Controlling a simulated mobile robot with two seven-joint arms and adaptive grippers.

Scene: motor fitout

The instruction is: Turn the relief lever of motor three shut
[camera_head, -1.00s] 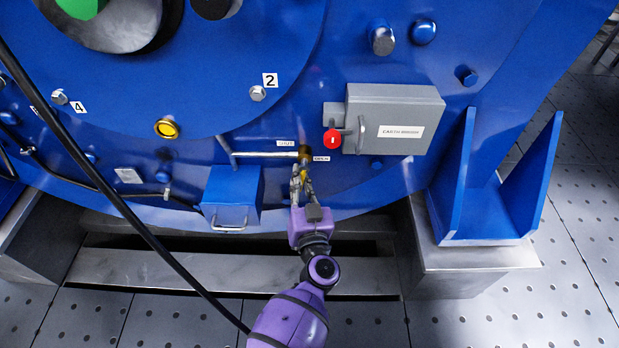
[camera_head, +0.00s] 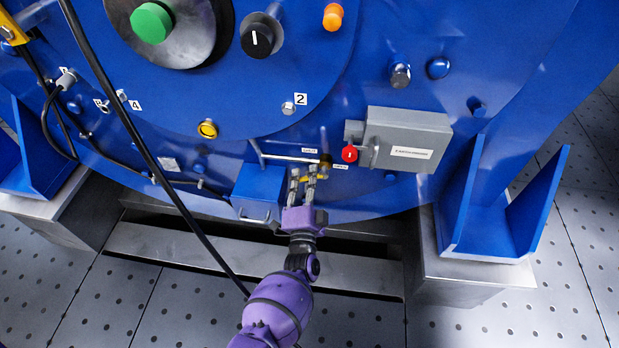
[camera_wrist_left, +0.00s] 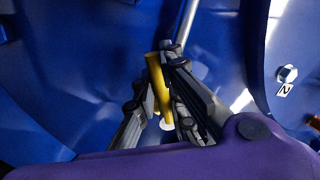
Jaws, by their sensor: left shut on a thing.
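The relief lever is a yellow handle, seen in the left wrist view (camera_wrist_left: 156,84) between my fingers. In the head view its brass valve (camera_head: 325,164) sits at the right end of a thin silver pipe, low on the blue motor housing (camera_head: 400,30). A small label is above the pipe, and another is right of the valve. My left gripper (camera_head: 309,176) reaches up from below and is shut on the lever, just below and left of the valve. The fingers hide part of the handle in the head view. My right gripper does not show.
A grey box (camera_head: 408,140) with a red knob (camera_head: 349,154) is close right of the valve. A blue box (camera_head: 258,190) is close left. A black cable (camera_head: 140,140) crosses the left side. The perforated floor (camera_head: 70,280) in front is open.

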